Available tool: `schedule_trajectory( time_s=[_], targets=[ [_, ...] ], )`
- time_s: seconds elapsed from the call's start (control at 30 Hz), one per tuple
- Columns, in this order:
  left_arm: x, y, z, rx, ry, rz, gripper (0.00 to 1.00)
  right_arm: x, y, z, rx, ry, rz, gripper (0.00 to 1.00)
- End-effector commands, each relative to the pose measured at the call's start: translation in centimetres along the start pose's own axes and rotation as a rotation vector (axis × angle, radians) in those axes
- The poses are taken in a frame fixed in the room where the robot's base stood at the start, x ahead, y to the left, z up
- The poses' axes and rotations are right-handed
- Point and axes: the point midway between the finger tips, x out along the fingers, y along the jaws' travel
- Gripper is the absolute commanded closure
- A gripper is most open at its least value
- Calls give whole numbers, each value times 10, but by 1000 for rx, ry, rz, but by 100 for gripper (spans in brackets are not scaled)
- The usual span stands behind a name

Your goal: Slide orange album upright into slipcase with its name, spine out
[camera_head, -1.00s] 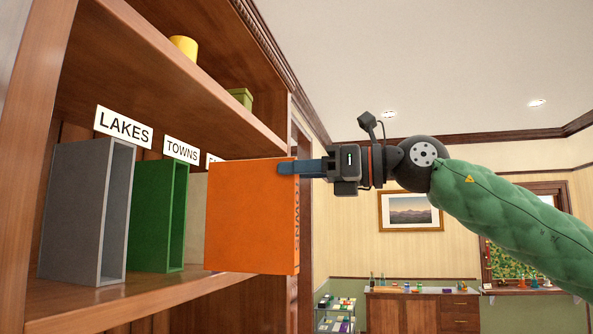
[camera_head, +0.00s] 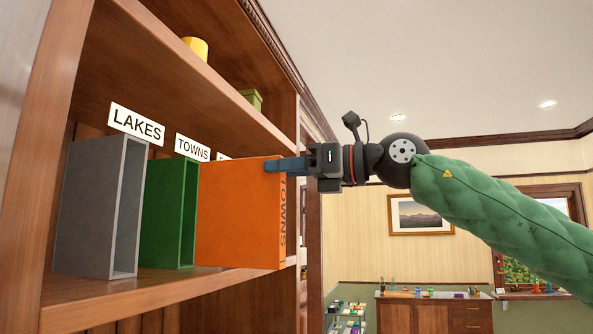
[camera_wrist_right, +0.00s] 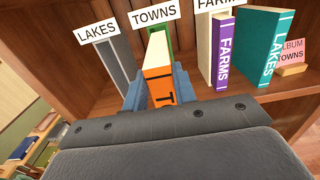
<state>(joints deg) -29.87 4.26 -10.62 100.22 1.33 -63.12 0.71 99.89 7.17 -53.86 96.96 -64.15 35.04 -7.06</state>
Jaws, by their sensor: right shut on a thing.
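The orange album (camera_head: 238,215) is upright, its spine lettered TOWNS facing out toward my right gripper. My right gripper (camera_head: 285,166) is shut on its upper spine edge; in the right wrist view the orange album (camera_wrist_right: 158,78) sits between the blue fingers. The green slipcase (camera_head: 160,215) under the TOWNS label (camera_head: 192,148) stands on the shelf with its open side facing out. The album's inner edge overlaps the green slipcase's right side in the head view; in the right wrist view it lines up in front of the green slipcase (camera_wrist_right: 153,36). Whether it has entered is hidden. My left gripper is not in view.
A grey slipcase (camera_head: 90,210) under the LAKES label (camera_head: 137,124) stands left of the green one. In the right wrist view, a purple FARMS album (camera_wrist_right: 222,50) and a teal LAKES album (camera_wrist_right: 262,48) stand to the right. The upper shelf (camera_head: 180,85) hangs above.

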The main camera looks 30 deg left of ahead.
Motion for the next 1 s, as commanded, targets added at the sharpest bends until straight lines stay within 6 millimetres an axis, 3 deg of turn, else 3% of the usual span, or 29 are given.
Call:
schedule_trajectory(
  time_s=[0.4,1.0],
  targets=[
    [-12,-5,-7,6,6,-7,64,13,0,1,-1,-2,0,100],
    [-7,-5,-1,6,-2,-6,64,13,0,0,-1,-1,0,100]
  ],
)
